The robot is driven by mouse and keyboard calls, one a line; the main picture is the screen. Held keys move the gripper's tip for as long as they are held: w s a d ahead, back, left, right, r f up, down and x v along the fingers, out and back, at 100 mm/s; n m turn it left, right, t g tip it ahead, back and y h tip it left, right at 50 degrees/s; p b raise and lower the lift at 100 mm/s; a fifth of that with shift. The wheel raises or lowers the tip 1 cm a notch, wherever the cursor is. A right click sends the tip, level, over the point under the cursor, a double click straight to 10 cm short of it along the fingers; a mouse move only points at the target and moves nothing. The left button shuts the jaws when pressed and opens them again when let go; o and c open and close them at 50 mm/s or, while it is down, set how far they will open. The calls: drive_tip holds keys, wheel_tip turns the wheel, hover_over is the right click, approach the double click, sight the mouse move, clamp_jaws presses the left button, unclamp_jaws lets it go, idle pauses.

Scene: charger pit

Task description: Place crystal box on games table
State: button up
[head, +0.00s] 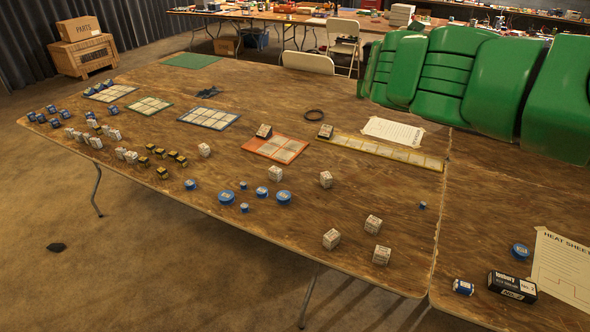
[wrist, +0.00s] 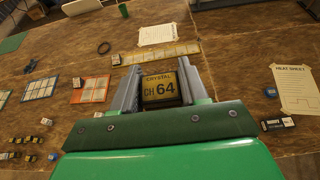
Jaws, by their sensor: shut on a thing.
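The crystal box (wrist: 160,90) is dark with a yellow face lettered "CRYSTAL CH 64". My gripper (wrist: 158,76) is shut on it, with a grey finger on each side in the wrist view. Box and gripper appear held above the large wooden table (head: 340,230), which also fills much of the wrist view (wrist: 230,75). In the head view my green arm crosses the upper right, and neither the fingers nor the box can be made out. No label marks any table as the games table.
Small white boxes (head: 326,179), blue round tins (head: 283,198) and grid cards (head: 276,148) lie on the wooden table. A black box (head: 511,287) and a heat sheet (head: 564,268) are at right. Folding chairs (head: 343,42) and a cluttered table (head: 282,17) stand behind.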

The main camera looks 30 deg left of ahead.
drive_tip(key=shift+s+a+r, duration=0.25)
drive_tip(key=shift+s+a, duration=0.3)
drive_tip(key=shift+a, duration=0.25)
drive_tip(key=s+a+r+m+h, duration=0.4)
drive_tip(key=s+a+r, duration=0.2)
drive_tip(key=s+a, duration=0.35)
drive_tip(key=g+h, duration=0.1)
hover_over(306, 228)
drive_tip(key=shift+s+d+f, duration=0.1)
drive_tip(key=shift+f, duration=13.55)
drive_tip(key=shift+s+d+f, duration=0.1)
drive_tip(key=shift+f, duration=13.5)
drive_tip(key=shift+w, duration=0.1)
drive_tip(key=shift+w+a+f+m, duration=0.15)
drive_tip(key=shift+w+f+m, duration=0.05)
drive_tip(key=shift+f+m, duration=0.15)
drive_tip(key=shift+f, duration=1.55)
